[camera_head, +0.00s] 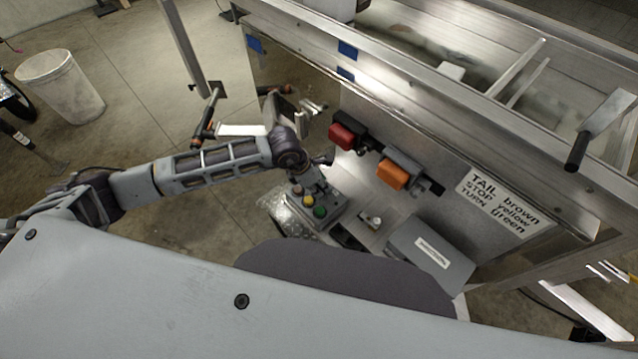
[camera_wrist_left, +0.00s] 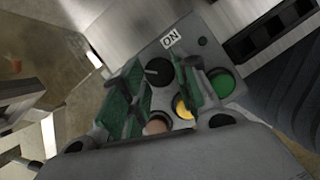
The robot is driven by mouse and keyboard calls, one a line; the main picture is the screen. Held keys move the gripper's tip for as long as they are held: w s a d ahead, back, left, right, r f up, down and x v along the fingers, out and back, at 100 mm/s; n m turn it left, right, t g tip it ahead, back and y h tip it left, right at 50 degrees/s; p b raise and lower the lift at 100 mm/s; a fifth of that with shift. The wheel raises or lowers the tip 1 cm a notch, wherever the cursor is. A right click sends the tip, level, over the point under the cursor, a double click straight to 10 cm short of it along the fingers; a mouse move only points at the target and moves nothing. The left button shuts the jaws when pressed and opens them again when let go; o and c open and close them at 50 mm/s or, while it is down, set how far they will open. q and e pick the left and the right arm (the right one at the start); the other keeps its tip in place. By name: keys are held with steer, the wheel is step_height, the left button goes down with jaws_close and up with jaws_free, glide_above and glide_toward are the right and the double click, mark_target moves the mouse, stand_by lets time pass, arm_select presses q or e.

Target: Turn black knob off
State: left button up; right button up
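The grey control box (camera_head: 326,214) sits below my left wrist in the head view. Its yellow button (camera_head: 307,200) and green button (camera_head: 320,212) show there. In the left wrist view the black round knob (camera_wrist_left: 158,71) is on the box face near a white ON label (camera_wrist_left: 172,39). My left gripper (camera_wrist_left: 161,66) is open, its two green fingers apart on either side of the knob. I cannot tell whether they touch it, nor where it points. In the head view the arm largely hides this gripper. My right gripper is not in view.
A grey box (camera_head: 430,252) lies right of the control box. A white bin (camera_head: 60,85) stands on the open floor at left.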

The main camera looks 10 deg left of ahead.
arm_select(q)
steer(key=o, duration=0.4)
steer(key=shift+c, duration=0.2)
steer(key=v, duration=1.2)
steer(key=shift+d, duration=0.1)
stand_by(0.3)
